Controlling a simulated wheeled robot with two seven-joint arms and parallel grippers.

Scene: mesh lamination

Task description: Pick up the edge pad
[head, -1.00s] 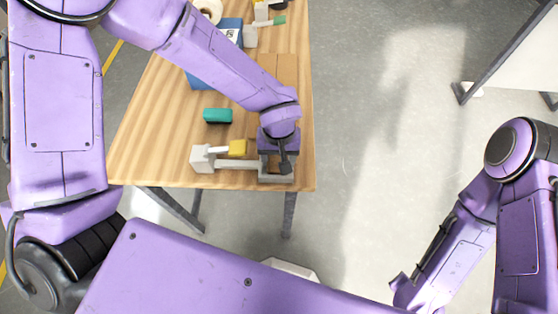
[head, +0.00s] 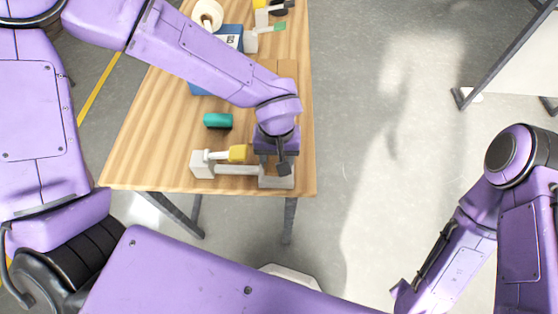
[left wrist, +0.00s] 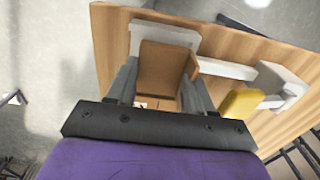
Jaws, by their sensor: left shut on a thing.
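The edge pad (left wrist: 165,63) is a brown, angled piece with a flap on its right side, seen in the left wrist view. My left gripper (left wrist: 160,88) is shut on it, with a finger at each side. In the head view my left gripper (head: 277,163) points down above the grey end block (head: 276,182) of a fixture near the table's front right corner. The gripper hides most of the pad there, and whether the pad touches the block is unclear. My right arm shows at the right, but its gripper is out of frame.
A blue box (head: 230,38) and white roll (head: 207,14) stand farther back.

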